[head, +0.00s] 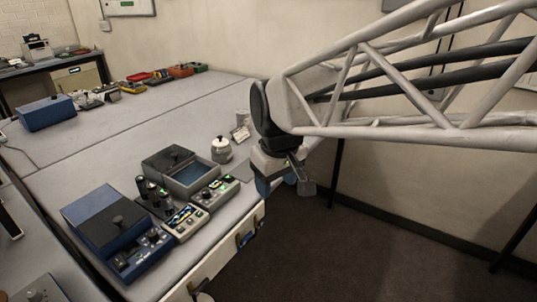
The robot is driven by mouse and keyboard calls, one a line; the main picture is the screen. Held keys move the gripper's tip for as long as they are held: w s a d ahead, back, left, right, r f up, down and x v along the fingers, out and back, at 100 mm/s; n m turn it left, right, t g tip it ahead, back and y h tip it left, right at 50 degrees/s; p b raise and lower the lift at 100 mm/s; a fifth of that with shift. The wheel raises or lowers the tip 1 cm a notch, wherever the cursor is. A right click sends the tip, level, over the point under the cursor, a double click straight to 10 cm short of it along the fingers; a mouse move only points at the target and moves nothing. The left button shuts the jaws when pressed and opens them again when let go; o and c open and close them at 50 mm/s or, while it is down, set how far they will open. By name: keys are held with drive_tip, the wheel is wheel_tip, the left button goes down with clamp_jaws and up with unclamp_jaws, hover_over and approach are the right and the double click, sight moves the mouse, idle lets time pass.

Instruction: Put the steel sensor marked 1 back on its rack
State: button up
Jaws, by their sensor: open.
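My gripper (300,180) hangs at the end of my arm, past the right edge of the bench, over the dark floor. It appears empty; its jaws are small and partly hidden by the wrist. A pale steel-coloured round pot with a dark top knob (221,151) stands on the bench to the left of my gripper, apart from it. Several dark upright pieces (149,190) stand close together between the bench devices. I cannot read a mark 1 anywhere, so I cannot tell which thing is the sensor or which is its rack.
The grey bench (120,145) has a wide clear area behind the devices. A blue box with a knob (105,218), an open dark-lidded tray (190,175) and small meters (213,193) crowd its near right part. Another blue box (47,113) is at the far left.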

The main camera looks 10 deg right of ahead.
drive_tip(key=s+d+f+m, duration=0.3)
drive_tip(key=s+d+m, duration=0.2)
drive_tip(key=s, duration=0.7)
drive_tip(key=shift+s+d+t, duration=0.35)
drive_tip(key=shift+d+t, duration=0.05)
drive_tip(key=shift+d, duration=0.45)
